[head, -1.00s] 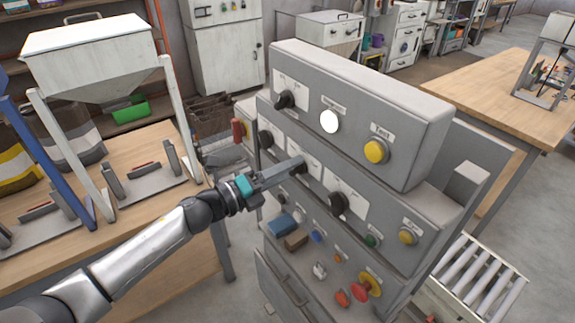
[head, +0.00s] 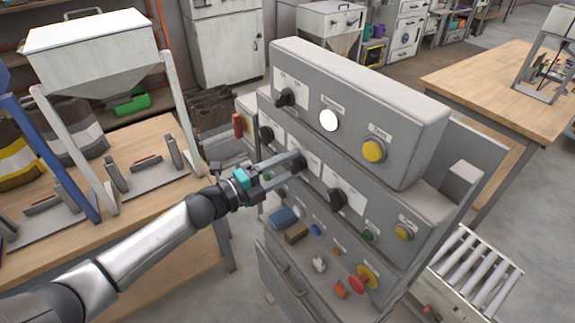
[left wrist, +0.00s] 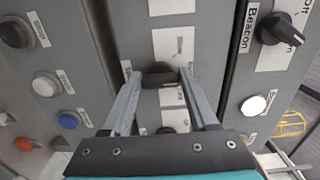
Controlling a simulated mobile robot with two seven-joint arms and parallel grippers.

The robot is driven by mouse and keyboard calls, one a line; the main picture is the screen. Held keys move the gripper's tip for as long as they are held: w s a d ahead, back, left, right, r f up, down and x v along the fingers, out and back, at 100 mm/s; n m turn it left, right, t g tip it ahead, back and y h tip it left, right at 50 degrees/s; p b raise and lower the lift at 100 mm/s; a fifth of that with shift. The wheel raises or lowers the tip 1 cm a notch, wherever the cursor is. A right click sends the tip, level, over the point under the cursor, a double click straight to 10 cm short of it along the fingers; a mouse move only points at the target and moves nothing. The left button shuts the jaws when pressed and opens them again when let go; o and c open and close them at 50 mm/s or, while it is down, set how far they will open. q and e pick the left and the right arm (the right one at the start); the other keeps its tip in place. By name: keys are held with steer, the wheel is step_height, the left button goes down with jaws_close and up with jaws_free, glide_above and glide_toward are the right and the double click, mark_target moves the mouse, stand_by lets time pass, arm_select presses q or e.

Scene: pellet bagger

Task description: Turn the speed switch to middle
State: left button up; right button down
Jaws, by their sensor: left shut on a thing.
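The control panel (head: 395,122) is a grey stepped box with several black rotary knobs and coloured buttons. My left gripper (head: 296,162) reaches in from the left to the middle knob of the middle row. In the left wrist view this black knob (left wrist: 160,76) sits between the two fingertips, and the gripper is shut on it. The fingers partly hide the knob in the head view, so its pointer direction is unclear. Its label is too small to read, so I cannot confirm it is the speed switch. My right gripper is not in view.
Nearby are a second black knob (head: 266,135) to the left, another (head: 338,199) to the right, and a white lit button (head: 329,120) above. A red mushroom button (head: 362,278) is low on the panel. A hopper stand (head: 100,60) occupies the left bench.

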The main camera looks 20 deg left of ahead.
arm_select(q)
steer(key=o, duration=1.4)
steer(key=shift+b+v, duration=1.15)
steer(key=shift+v, duration=6.5)
